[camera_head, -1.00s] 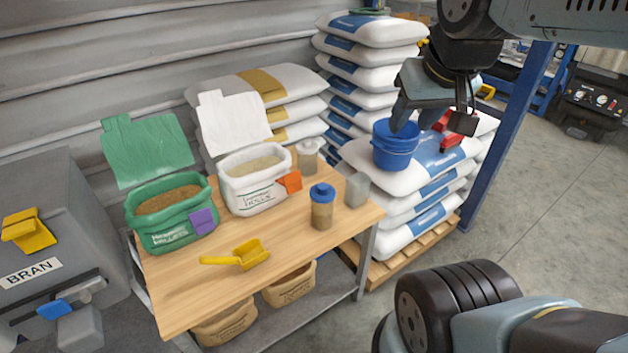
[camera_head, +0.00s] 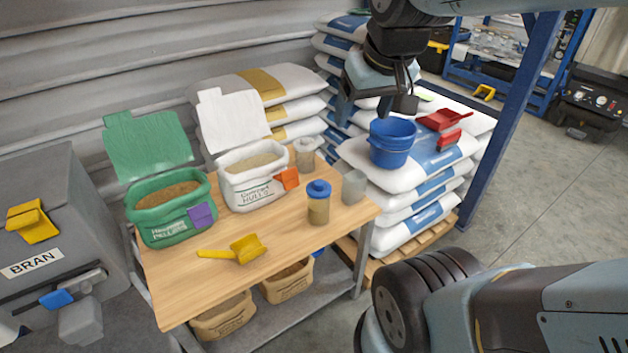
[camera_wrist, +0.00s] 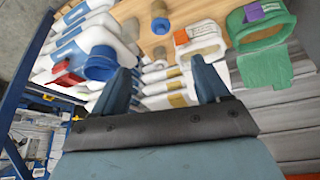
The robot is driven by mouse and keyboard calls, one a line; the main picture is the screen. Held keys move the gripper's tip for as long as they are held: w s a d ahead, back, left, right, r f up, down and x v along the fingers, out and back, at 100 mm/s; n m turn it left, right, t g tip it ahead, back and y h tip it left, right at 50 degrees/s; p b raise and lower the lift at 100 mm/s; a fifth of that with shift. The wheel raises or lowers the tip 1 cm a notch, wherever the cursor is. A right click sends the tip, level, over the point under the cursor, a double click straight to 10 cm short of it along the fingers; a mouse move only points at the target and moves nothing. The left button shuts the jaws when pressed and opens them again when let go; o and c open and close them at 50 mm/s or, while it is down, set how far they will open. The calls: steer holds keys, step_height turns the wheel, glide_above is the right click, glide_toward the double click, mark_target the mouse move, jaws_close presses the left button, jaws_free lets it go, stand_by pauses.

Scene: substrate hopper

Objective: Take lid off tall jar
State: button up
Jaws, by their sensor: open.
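A tall jar with tan contents and a blue lid (camera_head: 318,190) stands upright on the wooden table, near its right end. The lid is on the jar. The jar also shows small near the top edge of the wrist view (camera_wrist: 160,24). My gripper (camera_head: 378,98) is open and empty, raised in the air behind and to the right of the jar, well apart from it. Its two spread fingers show in the wrist view (camera_wrist: 164,74) with nothing between them.
A pale-lidded jar (camera_head: 305,154) and a grey container (camera_head: 354,187) stand near the tall jar. A white sack (camera_head: 252,185), a green sack (camera_head: 170,232) and a yellow scoop (camera_head: 243,249) share the table. A blue bucket (camera_head: 391,146) and red scoop (camera_head: 442,120) rest on stacked bags.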

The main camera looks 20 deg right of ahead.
steer(key=o, duration=0.4)
steer(key=shift+n+g, duration=0.7)
steer(key=w, duration=0.2)
steer(key=w+f, duration=0.1)
steer(key=w, duration=0.1)
steer(key=w+f, duration=0.1)
steer(key=w, duration=0.1)
steer(key=shift+w+d+f, duration=0.1)
steer(key=shift+w+f, duration=0.1)
steer(key=shift+w, duration=0.15)
steer(key=shift+o, duration=0.2)
steer(key=n+g, duration=0.4)
steer(key=n, duration=0.1)
glide_above(319, 182)
step_height(319, 182, down, 21)
steer(key=f, duration=0.8)
steer(key=shift+d+f, duration=0.25)
steer(key=shift+f, duration=0.1)
steer(key=shift+a+f, duration=0.15)
steer(key=shift+f, duration=1.15)
steer(key=shift+a+f, duration=0.1)
steer(key=shift+f, duration=1.2)
